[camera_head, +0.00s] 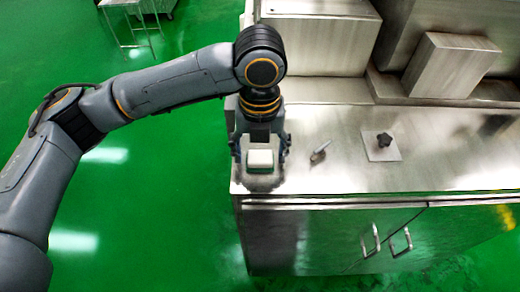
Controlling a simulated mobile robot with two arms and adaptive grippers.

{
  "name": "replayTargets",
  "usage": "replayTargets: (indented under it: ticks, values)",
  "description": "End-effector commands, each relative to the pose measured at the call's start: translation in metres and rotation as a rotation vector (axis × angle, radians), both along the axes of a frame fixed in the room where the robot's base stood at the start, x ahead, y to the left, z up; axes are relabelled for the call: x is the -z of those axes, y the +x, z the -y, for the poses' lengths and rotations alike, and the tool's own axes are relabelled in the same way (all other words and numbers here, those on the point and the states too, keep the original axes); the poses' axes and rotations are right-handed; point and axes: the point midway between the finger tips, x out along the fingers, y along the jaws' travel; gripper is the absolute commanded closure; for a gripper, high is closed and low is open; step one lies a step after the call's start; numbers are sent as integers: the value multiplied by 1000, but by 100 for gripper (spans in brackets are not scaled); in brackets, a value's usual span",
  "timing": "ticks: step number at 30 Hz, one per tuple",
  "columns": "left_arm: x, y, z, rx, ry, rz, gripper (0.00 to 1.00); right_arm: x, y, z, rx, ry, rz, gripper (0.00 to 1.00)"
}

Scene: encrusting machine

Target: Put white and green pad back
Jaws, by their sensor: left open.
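A small white block (261,160), which looks like the pad, is at the left front corner of the steel machine top (340,178). The gripper body hides what lies behind the block. My right gripper is not in view.
A small metal lever (319,154) and a dark knob (384,140) on a plate stand to the right. Steel housings (450,66) rise behind. Cabinet doors with handles (371,240) are below the front edge. Green floor (150,215) is open at left.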

Motion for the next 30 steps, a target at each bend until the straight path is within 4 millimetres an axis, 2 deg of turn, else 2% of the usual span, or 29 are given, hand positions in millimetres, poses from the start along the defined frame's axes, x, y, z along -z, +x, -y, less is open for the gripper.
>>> replayTargets:
  ticks: [5, 15, 19, 24, 30]
  values:
    - [-13, 1, 1, 0, -3, 4, 29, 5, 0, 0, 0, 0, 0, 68]
    - [-85, 1, 1, -2, -2, 6, 29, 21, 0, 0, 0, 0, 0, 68]
    - [-107, 1, 0, -2, 1, 5, 29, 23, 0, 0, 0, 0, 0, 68]
    - [-121, 0, 0, -1, 0, 1, 29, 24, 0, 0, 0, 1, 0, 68]
    - [-124, 0, 0, 0, 0, 0, 29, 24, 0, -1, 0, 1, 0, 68]
